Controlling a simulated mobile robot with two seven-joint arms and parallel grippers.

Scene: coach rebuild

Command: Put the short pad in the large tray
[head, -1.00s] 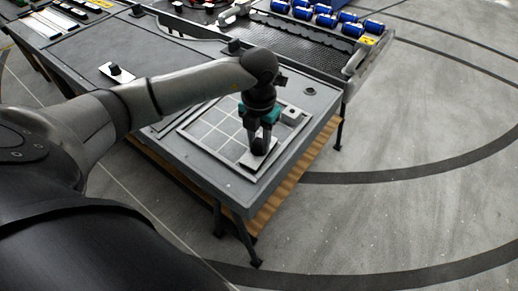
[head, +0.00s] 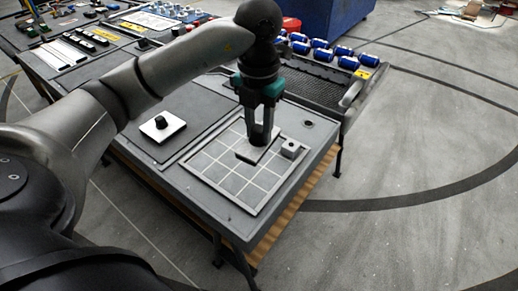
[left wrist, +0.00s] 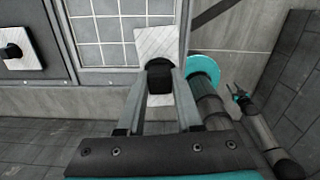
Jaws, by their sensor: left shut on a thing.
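My left gripper (head: 260,138) is shut on the black knob (left wrist: 160,78) of a pale rectangular pad (left wrist: 157,42). In the head view the pad (head: 252,155) is held over the grid-lined tray (head: 212,190), close to its right-hand part. The gap between pad and tray is hard to judge. In the left wrist view the pad overlaps the tray's lower right corner (left wrist: 110,60). What looks like my right gripper (left wrist: 240,97) shows small at the right of the wrist view, away from the pad; its jaws are too small to read.
A squarer white pad with a black knob (head: 162,127) lies on the dark panel left of the tray. A dark rack with several blue cylinders (head: 320,57) stands behind. Most grid cells are bare.

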